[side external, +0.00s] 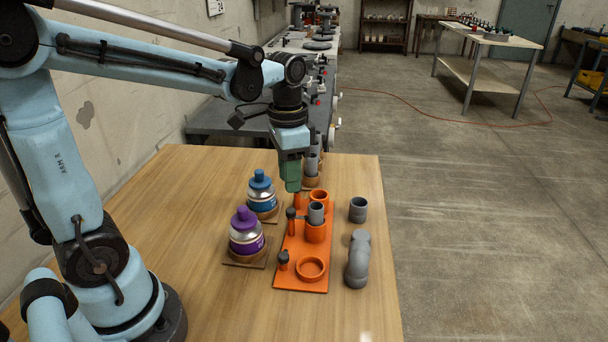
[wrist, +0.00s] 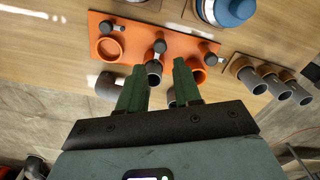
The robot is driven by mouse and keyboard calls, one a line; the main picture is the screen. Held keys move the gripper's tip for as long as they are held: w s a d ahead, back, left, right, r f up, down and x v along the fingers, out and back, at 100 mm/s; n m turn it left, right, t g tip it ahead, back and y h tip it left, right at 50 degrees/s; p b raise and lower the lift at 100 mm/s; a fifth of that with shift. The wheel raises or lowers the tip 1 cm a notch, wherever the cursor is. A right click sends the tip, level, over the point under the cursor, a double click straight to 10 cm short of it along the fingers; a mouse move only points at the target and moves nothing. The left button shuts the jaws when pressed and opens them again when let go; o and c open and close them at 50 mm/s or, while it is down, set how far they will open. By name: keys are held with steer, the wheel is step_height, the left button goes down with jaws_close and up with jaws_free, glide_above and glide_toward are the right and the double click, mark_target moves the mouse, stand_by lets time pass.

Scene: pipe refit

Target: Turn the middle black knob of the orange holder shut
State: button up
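The orange holder (side external: 291,277) lies on the wooden table with three round sockets in a row, each with a knob beside it. The middle black knob (side external: 290,213) stands beside the middle socket; it also shows in the wrist view (wrist: 160,46). A grey pipe (side external: 316,211) stands upright in the middle socket. The near black knob (side external: 284,256) is beside the empty near socket (side external: 310,268). The far knob (wrist: 208,57) is mostly hidden by my gripper in the side view. My gripper (wrist: 160,65) is open and empty, above the holder's far half, apart from the middle knob.
A purple-capped bottle (side external: 246,233) and a blue-capped bottle (side external: 261,193) stand on small mats left of the holder. A short grey pipe (side external: 358,209) and a grey elbow (side external: 358,262) are right of it. More grey pipes (wrist: 265,80) stand beyond its far end.

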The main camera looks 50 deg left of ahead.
steer(key=shift+r, duration=2.4)
steer(key=s+d+f+n+t, duration=0.3)
steer(key=s+f+n+t, duration=0.1)
steer(key=t, duration=0.3)
steer(key=shift+s+d+f, duration=0.25)
steer(key=shift+s+d, duration=0.1)
steer(key=shift+s, duration=0.1)
